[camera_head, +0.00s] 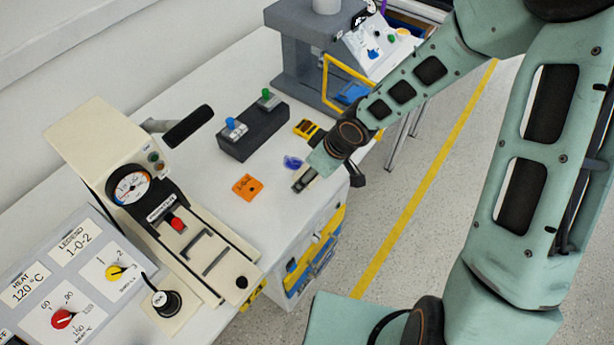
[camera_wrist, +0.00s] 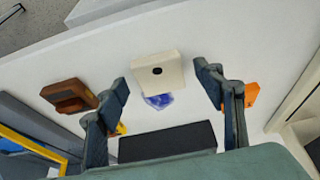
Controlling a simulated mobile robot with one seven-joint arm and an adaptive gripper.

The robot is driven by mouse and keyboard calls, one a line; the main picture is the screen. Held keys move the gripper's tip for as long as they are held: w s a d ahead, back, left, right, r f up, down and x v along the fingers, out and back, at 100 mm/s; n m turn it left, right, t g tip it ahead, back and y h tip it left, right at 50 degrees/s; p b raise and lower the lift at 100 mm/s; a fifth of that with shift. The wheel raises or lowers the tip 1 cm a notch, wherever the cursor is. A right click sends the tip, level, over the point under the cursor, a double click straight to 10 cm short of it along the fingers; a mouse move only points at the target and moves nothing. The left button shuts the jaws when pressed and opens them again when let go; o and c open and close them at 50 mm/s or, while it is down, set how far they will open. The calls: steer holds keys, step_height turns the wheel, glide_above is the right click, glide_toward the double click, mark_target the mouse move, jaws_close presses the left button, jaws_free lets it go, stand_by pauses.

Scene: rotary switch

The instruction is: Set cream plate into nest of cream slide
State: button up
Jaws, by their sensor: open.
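The cream plate (camera_wrist: 157,68), a small block with a dark round hole, lies on the white table in the wrist view. My gripper (camera_wrist: 162,76) is open, with one finger to each side of the plate in the picture; I cannot tell whether they touch it. In the head view my gripper (camera_head: 304,180) is low near the table's front edge and hides most of the plate. The cream slide (camera_head: 222,263) is on the cream press at the left, with dark slots and a black round spot. I cannot tell which opening is the nest.
An orange plate (camera_head: 247,186), a blue-violet piece (camera_head: 292,162) and a yellow piece (camera_head: 306,128) lie near my gripper. A dark block with blue and green knobs (camera_head: 253,132) stands behind. A brown block (camera_wrist: 70,95) is left in the wrist view.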

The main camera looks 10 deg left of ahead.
steer(key=c, duration=1.2)
steer(key=shift+r, duration=0.1)
steer(key=shift+c, duration=0.3)
